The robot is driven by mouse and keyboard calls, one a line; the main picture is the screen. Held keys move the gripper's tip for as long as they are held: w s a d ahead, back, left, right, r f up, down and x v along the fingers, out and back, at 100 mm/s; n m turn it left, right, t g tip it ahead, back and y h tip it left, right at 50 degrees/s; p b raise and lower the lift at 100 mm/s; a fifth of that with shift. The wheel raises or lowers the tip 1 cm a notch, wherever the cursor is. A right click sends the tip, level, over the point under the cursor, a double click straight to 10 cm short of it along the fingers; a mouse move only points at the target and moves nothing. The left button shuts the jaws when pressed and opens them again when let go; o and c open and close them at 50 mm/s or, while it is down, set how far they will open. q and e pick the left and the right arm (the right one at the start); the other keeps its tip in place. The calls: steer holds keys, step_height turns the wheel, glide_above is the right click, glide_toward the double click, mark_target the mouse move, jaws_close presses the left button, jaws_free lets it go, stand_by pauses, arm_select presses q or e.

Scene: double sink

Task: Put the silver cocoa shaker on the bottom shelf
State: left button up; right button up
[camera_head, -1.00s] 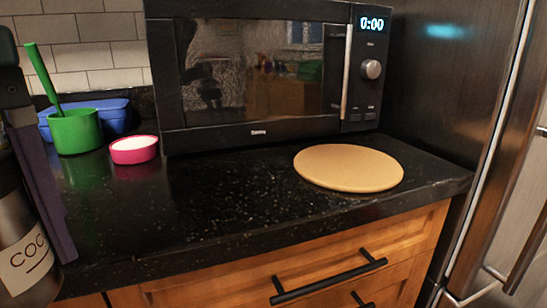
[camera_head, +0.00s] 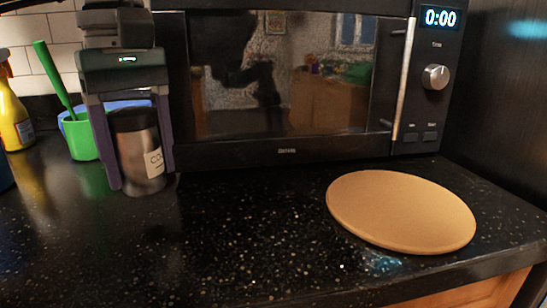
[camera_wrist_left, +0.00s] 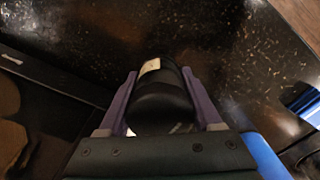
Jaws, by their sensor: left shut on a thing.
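The silver cocoa shaker (camera_head: 136,150) has a black lid and a pale label with partly visible lettering. It is upright between the fingers of my left gripper (camera_head: 128,188), low over the black counter in front of the microwave's left end. I cannot tell whether its base touches the counter. In the left wrist view the shaker's dark lid (camera_wrist_left: 163,105) sits between the two purple fingers (camera_wrist_left: 163,88), which are shut on it. My right gripper is not in view. No shelf shows in these frames.
A black microwave (camera_head: 285,150) stands at the back of the counter (camera_head: 230,240). A round tan board (camera_head: 400,208) lies at right. A green cup (camera_head: 80,138), a blue container (camera_head: 130,104) and a yellow bottle (camera_head: 12,115) are at left. The counter's middle is clear.

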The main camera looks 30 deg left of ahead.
arm_select(q)
steer(key=w+a, duration=0.2)
steer(key=shift+w, duration=0.3)
steer(key=shift+a+f, duration=0.1)
steer(key=shift+f, duration=1.65)
steer(key=shift+f, duration=0.15)
steer(key=o, duration=1.4)
